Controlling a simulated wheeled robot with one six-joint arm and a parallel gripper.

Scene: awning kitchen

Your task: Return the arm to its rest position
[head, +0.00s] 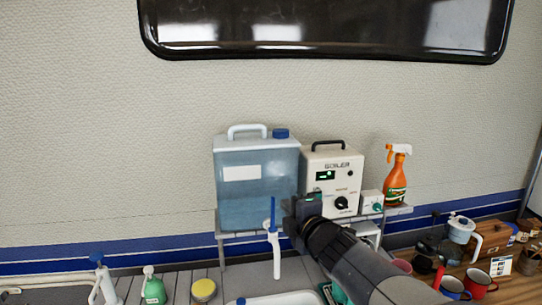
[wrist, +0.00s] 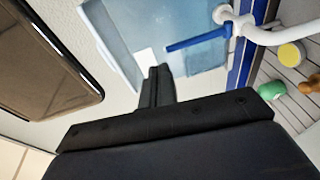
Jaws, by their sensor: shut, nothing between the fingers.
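My arm reaches in from the lower right of the head view, with my gripper (head: 300,209) at its end in front of the shelf. In the wrist view the fingers of my gripper (wrist: 158,80) are together, with nothing between them. A blue water container (head: 256,180) stands behind and to the left of the gripper; it also shows in the wrist view (wrist: 125,30). The white tap with a blue lever (head: 273,240) is just left of the gripper. I cannot tell whether the gripper touches anything.
A white boiler (head: 333,165) and an orange spray bottle (head: 397,178) stand on the shelf. A green bottle (head: 153,287) and a yellow round item (head: 204,290) are at the lower left. Mugs (head: 478,281) crowd the lower right. The wall above the container is clear, below a dark window (head: 325,48).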

